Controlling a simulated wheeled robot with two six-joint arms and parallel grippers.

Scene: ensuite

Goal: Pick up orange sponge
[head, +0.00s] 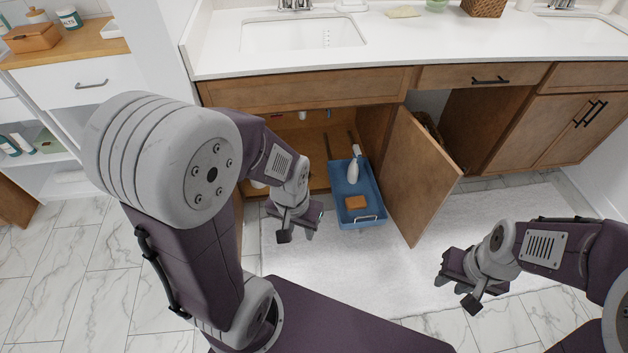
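The orange sponge (355,202) lies flat in the front part of a blue pull-out tray (369,185) at the open cabinet under the sink. A white bottle (353,171) lies or stands behind it in the same tray. My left gripper (296,238) is just left of the tray's front, apart from the sponge, with its fingers pointing down toward the rug; they look spread and empty. My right gripper (457,295) is over the rug at the lower right, away from the tray, with its fingers apart and nothing visible between them.
An open wooden cabinet door (421,180) stands close to the tray's right side. The white counter (420,45) overhangs above. A white rug (370,275) covers the floor in front. A shelf unit (75,75) stands at the left.

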